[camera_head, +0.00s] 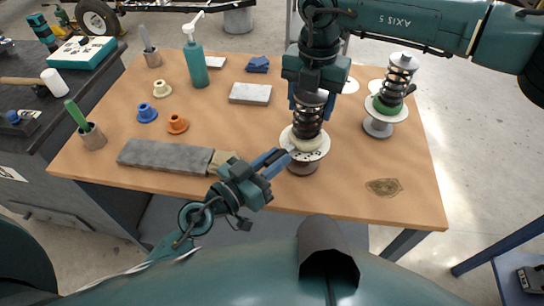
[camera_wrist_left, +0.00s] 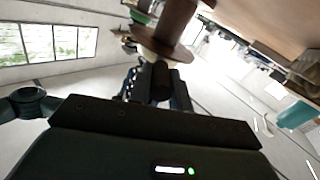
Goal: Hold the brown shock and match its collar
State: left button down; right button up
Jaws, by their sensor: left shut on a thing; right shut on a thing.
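The brown shock (camera_head: 307,128) stands upright near the table's front right, with a dark coil spring, a cream collar (camera_head: 305,144) on a white disc and a brown base (camera_head: 303,168). My left gripper (camera_head: 284,156) is shut at the shock's left side by the disc; the exact part held is unclear. In the left wrist view a brown stem and flange (camera_wrist_left: 178,22) show beyond the fingers (camera_wrist_left: 158,85). My right gripper (camera_head: 309,98) is shut around the shock's top from above. Loose cream (camera_head: 162,89), blue (camera_head: 147,112) and orange-brown (camera_head: 178,124) collars lie on the table.
A second shock with a green collar (camera_head: 390,104) stands at the right. A grey slab (camera_head: 165,156) and a brush (camera_head: 222,160) lie at the front left. A teal pump bottle (camera_head: 196,65) stands behind. The front right corner is bare except for a stain (camera_head: 383,187).

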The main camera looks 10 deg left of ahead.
pick_arm(q)
jog(key=c, duration=1.3)
grip_release()
jog(key=shift+s+a, duration=0.1)
jog(key=v, duration=1.1)
jog(key=shift+s+a, duration=0.3)
